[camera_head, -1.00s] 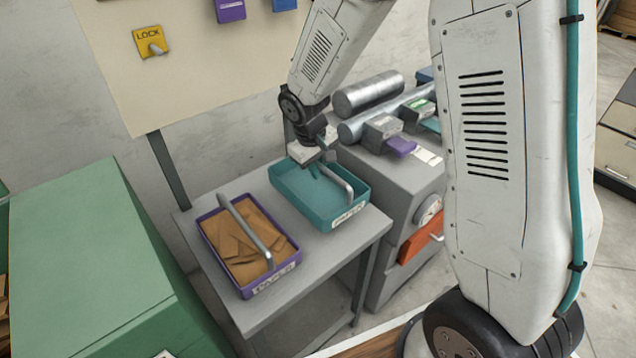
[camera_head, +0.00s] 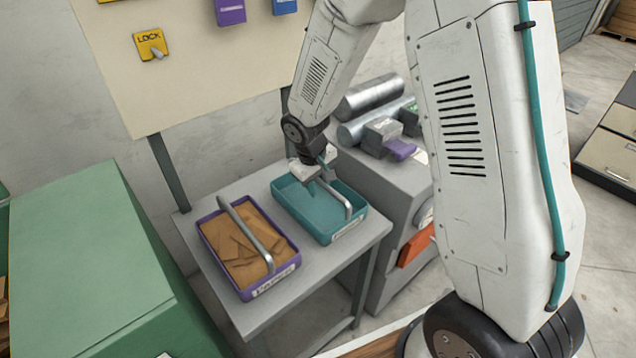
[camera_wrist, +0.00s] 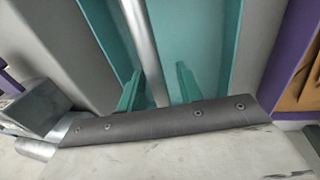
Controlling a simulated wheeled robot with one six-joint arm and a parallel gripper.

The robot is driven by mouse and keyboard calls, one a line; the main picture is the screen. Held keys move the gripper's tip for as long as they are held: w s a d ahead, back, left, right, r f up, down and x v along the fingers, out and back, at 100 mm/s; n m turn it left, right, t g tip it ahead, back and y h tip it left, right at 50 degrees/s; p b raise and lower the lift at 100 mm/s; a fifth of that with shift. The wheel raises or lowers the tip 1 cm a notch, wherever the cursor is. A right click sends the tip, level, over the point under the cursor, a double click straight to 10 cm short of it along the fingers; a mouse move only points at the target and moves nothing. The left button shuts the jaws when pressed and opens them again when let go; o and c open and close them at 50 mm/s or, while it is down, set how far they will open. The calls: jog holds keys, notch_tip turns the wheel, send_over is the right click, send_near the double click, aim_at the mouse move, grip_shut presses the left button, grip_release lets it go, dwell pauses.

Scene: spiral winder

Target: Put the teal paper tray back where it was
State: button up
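The teal paper tray (camera_head: 340,236) sits on the grey table, to the right of the purple tray. It has a white label on its front, a grey bar handle and looks empty inside. My gripper (camera_head: 320,182) is down over the tray at its handle. In the wrist view the two teal fingers of my gripper (camera_wrist: 158,88) are apart. The handle (camera_wrist: 139,35) runs between them, close to the left finger, with a gap to the right finger. The teal tray (camera_wrist: 200,35) fills the middle of that view.
The purple tray (camera_head: 270,287) with brown paper pieces stands close on the left on the grey table (camera_head: 345,258). A grey machine (camera_head: 385,183) with metal rollers (camera_head: 370,95) stands to the right. A green cabinet (camera_head: 85,260) is at the left. A sign board (camera_head: 120,80) stands behind.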

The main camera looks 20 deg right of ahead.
jog(key=s+r+m, duration=0.1)
jog(key=s+r, duration=0.2)
jog(key=r, duration=0.6)
jog(key=s+r, duration=0.3)
jog(key=r, duration=0.6)
jog(key=s+d+r+m+y, duration=0.1)
jog(key=s+r, duration=0.3)
jog(key=s, duration=0.8)
jog(key=s+d+r+m+y, duration=0.1)
jog(key=s+r, duration=0.3)
jog(key=s, duration=0.8)
jog(key=shift+s+d+m, duration=0.2)
jog(key=shift+d+m, duration=0.1)
jog(key=shift+d, duration=0.1)
